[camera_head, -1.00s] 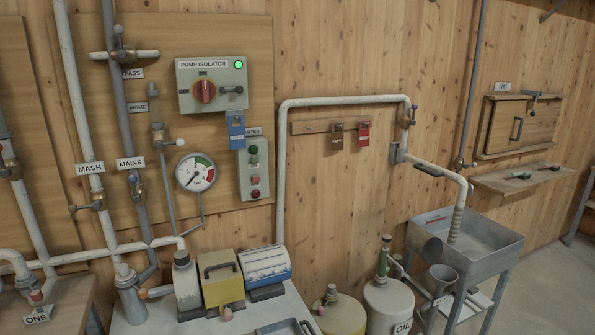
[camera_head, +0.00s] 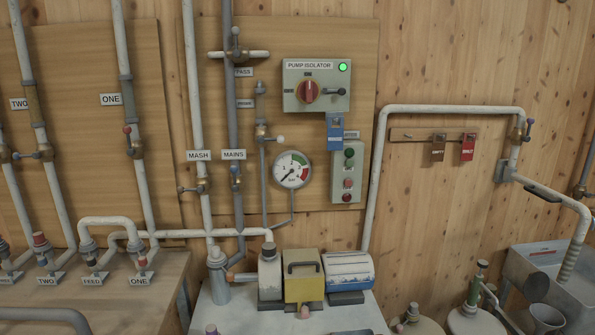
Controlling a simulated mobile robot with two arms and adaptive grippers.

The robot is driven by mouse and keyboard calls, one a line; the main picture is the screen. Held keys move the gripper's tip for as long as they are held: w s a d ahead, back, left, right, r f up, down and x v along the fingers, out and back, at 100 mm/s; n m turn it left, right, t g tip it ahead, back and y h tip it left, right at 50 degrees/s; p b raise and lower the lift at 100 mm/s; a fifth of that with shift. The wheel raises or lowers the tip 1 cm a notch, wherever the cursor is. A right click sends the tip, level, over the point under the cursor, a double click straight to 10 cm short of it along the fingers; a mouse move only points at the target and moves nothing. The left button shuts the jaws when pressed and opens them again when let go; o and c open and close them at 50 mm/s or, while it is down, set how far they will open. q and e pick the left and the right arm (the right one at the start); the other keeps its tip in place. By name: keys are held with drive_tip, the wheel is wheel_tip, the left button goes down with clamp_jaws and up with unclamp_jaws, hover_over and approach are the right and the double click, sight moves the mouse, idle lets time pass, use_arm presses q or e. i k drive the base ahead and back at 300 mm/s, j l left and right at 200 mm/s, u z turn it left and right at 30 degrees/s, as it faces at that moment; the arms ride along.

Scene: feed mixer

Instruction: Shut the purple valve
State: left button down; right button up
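A small valve with a purple-looking tip (camera_head: 529,123) is on the upright right end of the white pipe, at the right of the head view. Its lever is small, and I cannot tell whether it is open or shut. The MASH pipe's valve (camera_head: 200,187) has a lever pointing left with a dark, perhaps purple tip; its exact colour is unclear. Neither of my grippers is in view, and nothing touches these valves.
The pump isolator (camera_head: 316,86) has a red knob and a lit green lamp. A pressure gauge (camera_head: 292,170) hangs below it. Pump units stand on a light bench (camera_head: 240,318). A grey sink (camera_head: 545,258) is at right. Another bench (camera_head: 110,310) carries pipes at left.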

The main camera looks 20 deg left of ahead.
sight(530, 121)
drive_tip(key=i+l, duration=0.25)
drive_tip(key=l, duration=0.25)
drive_tip(key=i+l+z, duration=0.1)
drive_tip(key=i+l, duration=0.15)
drive_tip(key=l, duration=0.3)
drive_tip(key=i+l+z, duration=0.1)
drive_tip(key=i+l, duration=0.15)
drive_tip(key=l, duration=0.25)
drive_tip(key=i+l, duration=0.3)
drive_tip(key=l, duration=0.2)
drive_tip(key=i+l+z, duration=0.1)
drive_tip(key=i+l, duration=0.15)
drive_tip(key=l, duration=0.2)
drive_tip(key=i+l, duration=0.3)
drive_tip(key=l, duration=0.2)
drive_tip(key=z, duration=0.05)
